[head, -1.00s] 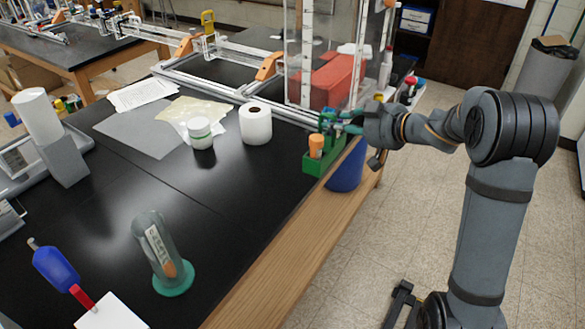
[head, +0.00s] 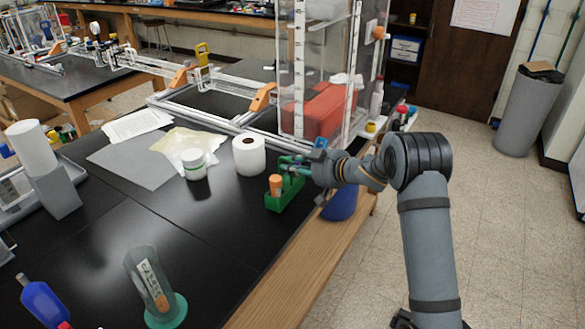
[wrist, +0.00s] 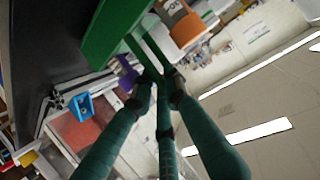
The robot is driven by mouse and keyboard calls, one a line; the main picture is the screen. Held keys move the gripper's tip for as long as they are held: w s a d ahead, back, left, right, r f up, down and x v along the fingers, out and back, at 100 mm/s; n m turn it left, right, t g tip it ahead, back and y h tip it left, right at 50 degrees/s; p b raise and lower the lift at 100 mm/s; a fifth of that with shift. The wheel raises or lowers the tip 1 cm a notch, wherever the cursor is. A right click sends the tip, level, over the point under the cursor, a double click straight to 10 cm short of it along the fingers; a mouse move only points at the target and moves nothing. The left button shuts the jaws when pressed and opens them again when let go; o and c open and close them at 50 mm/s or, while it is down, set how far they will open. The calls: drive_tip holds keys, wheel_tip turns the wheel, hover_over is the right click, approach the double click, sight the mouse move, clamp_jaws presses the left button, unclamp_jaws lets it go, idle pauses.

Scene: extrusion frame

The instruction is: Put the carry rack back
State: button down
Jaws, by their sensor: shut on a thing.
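The green carry rack (head: 284,199) is at the right edge of the black bench, upright, in the head view. An orange-capped tube (head: 275,185) stands in it. My gripper (head: 297,163) is shut on the rack's upper part, reaching in from the right. In the wrist view the green fingers (wrist: 160,82) close on a green part of the rack (wrist: 104,32), which runs across the top. I cannot tell whether the rack's base touches the bench. The exact grip point is partly hidden by the fingers.
A white paper roll (head: 249,156) and a white jar (head: 194,164) stand left of the rack. A clear tank with a red container (head: 323,108) stands behind it.

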drive_tip(key=shift+f, duration=0.5)
drive_tip(key=c, duration=1.7)
unclamp_jaws()
drive_tip(key=b+v, duration=0.1)
drive_tip(key=v, duration=1.1)
drive_tip(key=shift+a, duration=0.1)
